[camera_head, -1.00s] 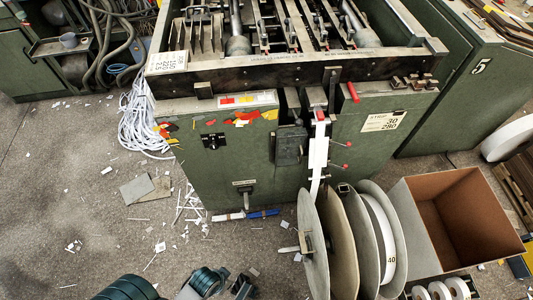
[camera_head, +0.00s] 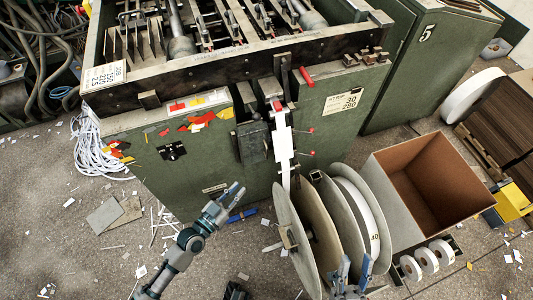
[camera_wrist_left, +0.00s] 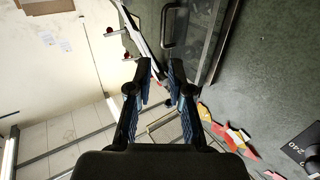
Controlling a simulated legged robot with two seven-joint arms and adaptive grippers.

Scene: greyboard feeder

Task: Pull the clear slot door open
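The slot door (camera_head: 253,142) is a dark, see-through panel on the front of the green machine, left of the white strip. It looks closed. In the left wrist view the door (camera_wrist_left: 198,35) shows at the top with a dark bar handle (camera_wrist_left: 167,28) on it. My left gripper (camera_head: 241,188) is below the door in the head view, in front of the machine. Its fingers (camera_wrist_left: 160,66) are apart with nothing between them, short of the handle. My right gripper (camera_head: 354,267) is at the bottom by the reels, its two fingers apart and empty.
The green machine (camera_head: 190,180) fills the middle. A white strip (camera_head: 284,143) and red-tipped pins (camera_head: 311,130) are right of the door. Large reels (camera_head: 310,225) and an open cardboard box (camera_head: 380,190) stand at the right. Scraps litter the floor.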

